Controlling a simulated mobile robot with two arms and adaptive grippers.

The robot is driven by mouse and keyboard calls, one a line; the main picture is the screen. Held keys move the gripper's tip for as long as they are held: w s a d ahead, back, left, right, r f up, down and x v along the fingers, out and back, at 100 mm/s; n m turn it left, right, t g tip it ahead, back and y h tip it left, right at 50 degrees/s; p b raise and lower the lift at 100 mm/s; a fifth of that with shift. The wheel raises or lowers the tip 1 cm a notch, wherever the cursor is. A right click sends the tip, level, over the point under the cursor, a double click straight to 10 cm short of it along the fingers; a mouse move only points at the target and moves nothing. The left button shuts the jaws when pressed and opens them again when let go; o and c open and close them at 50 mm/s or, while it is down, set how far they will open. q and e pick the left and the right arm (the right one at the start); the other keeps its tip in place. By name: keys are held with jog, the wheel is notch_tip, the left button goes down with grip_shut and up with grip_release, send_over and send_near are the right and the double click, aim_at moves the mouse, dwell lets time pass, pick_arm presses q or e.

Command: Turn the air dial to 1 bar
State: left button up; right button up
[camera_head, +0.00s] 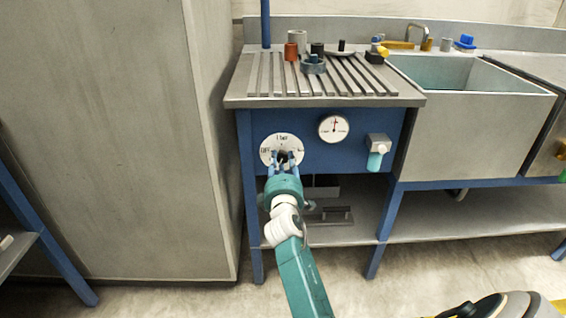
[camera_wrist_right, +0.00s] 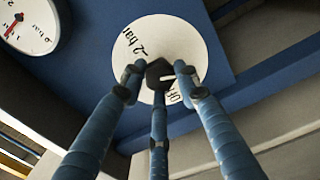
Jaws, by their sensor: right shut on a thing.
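The air dial is a round white plate (camera_head: 294,143) on the blue front panel, with "OFF" at its left and a bar label at its top. It also fills the middle of the right wrist view (camera_wrist_right: 188,36). My right gripper (camera_head: 283,158) reaches it from below. Its three blue fingers are closed around the dark knob (camera_wrist_right: 158,71) at the plate's centre. A small pale mark shows on the knob near the "OFF" lettering in the wrist view. The fingers hide much of the knob, so its exact setting is unclear.
A slatted worktop (camera_head: 262,102) juts out above. A grey cabinet (camera_head: 130,140) stands close on the left.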

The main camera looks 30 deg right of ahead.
jog(key=shift+w+a+f, duration=0.15)
jog(key=shift+a+f, duration=0.1)
jog(key=shift+a, duration=0.15)
jog(key=o, duration=0.9)
jog(key=shift+o, duration=1.3)
jog(key=shift+w+a, duration=0.15)
jog(key=shift+r, duration=0.15)
jog(key=shift+d, duration=0.2)
jog(key=v, duration=0.7)
jog(key=shift+s, duration=0.35)
jog(key=shift+a, duration=0.1)
